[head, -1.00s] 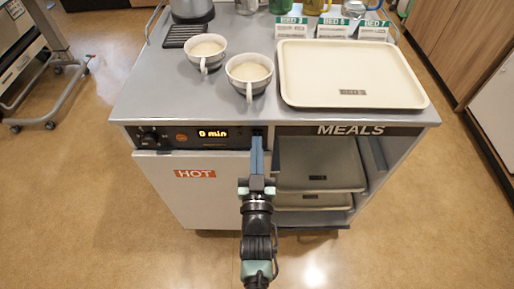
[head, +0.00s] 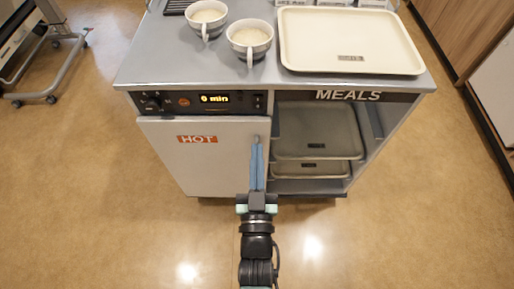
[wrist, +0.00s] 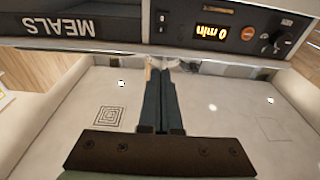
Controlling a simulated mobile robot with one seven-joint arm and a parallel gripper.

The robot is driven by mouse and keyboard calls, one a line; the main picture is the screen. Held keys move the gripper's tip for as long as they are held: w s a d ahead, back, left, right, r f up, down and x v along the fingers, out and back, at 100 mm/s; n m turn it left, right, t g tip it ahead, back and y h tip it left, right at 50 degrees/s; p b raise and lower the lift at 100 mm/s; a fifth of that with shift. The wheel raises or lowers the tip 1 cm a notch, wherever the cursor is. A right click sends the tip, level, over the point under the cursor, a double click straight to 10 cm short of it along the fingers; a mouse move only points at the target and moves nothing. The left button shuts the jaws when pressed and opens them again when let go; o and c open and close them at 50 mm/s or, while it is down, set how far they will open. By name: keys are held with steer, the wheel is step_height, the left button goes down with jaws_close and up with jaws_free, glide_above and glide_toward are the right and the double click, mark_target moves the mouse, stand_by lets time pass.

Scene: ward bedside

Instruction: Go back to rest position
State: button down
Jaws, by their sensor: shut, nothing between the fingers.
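My gripper (head: 257,168) is shut and empty. In the head view its blue fingers point away from me, in front of the right edge of the white HOT door (head: 210,160). I cannot tell whether the fingertips touch the door. In the wrist view the shut fingers (wrist: 161,100) show in the middle, below the trolley's front panel, which appears upside down.
The trolley top (head: 180,60) holds two filled cups (head: 207,20) (head: 250,40) and a cream tray (head: 345,40). The panel display (head: 214,99) reads 0 min. The open MEALS bay (head: 317,125) holds trays. A wheeled frame (head: 65,60) stands left. Floor around is clear.

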stand_by(0.4)
steer(key=w+r+t, duration=0.2)
steer(key=w+r, duration=0.2)
steer(key=r, duration=1.1)
steer(key=w+r+t, duration=0.2)
steer(key=w+r, duration=0.2)
steer(key=r, duration=1.2)
steer(key=s+r+t, duration=0.1)
steer(key=s+r, duration=0.4)
steer(key=r, duration=0.4)
steer(key=s+r+t+p, duration=0.15)
steer(key=s+r, duration=0.25)
steer(key=r, duration=0.5)
steer(key=s+r+t+b, duration=0.1)
steer(key=s+r, duration=0.4)
steer(key=r, duration=0.3)
step_height(320, 180, up, 11)
steer(key=p, duration=1.2)
steer(key=shift+w, duration=0.4)
